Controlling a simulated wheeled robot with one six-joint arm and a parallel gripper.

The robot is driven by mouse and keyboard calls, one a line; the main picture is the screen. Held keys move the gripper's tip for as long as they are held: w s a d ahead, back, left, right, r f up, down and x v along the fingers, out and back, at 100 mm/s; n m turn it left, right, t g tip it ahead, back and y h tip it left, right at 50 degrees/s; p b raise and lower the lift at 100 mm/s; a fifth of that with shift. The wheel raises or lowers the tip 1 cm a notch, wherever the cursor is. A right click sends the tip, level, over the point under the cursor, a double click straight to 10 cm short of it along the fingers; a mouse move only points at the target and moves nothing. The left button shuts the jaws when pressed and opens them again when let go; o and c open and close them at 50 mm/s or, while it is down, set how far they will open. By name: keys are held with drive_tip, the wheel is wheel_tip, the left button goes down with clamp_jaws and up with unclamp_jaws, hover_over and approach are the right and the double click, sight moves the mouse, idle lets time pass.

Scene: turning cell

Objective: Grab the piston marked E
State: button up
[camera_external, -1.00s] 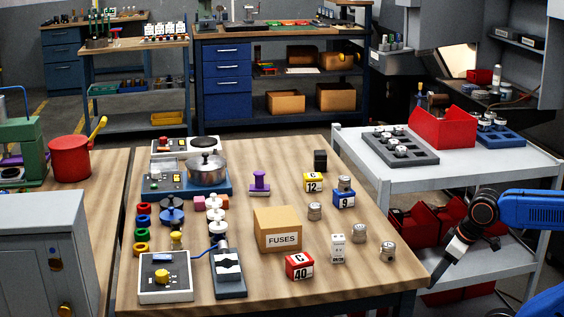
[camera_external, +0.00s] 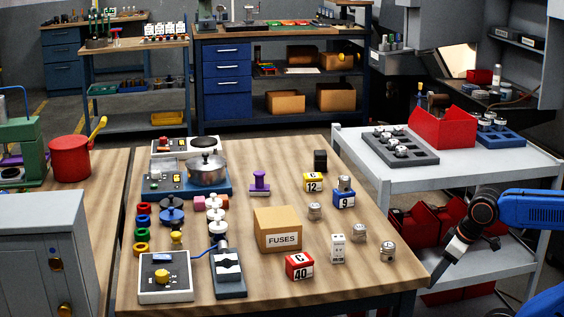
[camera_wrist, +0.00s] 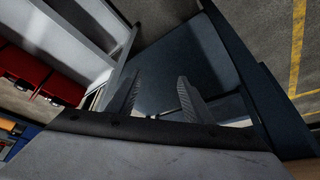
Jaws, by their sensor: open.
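Several small metal pistons stand upright on the wooden table: one at the middle (camera_external: 315,211), one farther right (camera_external: 359,233) and one near the right front corner (camera_external: 388,252). Their markings are too small to read, so I cannot tell which one bears E. My gripper (camera_external: 437,278) hangs off the table's right front corner, apart from the pistons and angled down. In the wrist view my gripper (camera_wrist: 158,92) is open and empty, its two ribbed fingers apart. No piston shows in that view.
A fuses box (camera_external: 278,231), a white block (camera_external: 338,249) and a red 40 block (camera_external: 299,266) stand near the pistons. A grey cart (camera_external: 460,168) with a red bin (camera_external: 443,127) stands to the right. The table's right front corner is mostly clear.

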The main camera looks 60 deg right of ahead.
drive_tip(key=shift+o, duration=0.5)
wheel_tip(320, 180, up, 38)
drive_tip(key=n+g, duration=0.5)
drive_tip(key=n, duration=1.6)
hover_over(360, 227)
drive_tip(key=f, duration=1.7)
drive_tip(key=shift+w+d, duration=0.1)
drive_tip(key=shift+w, duration=0.1)
drive_tip(key=shift+s+f, duration=0.15)
drive_tip(key=shift+f, duration=2.6)
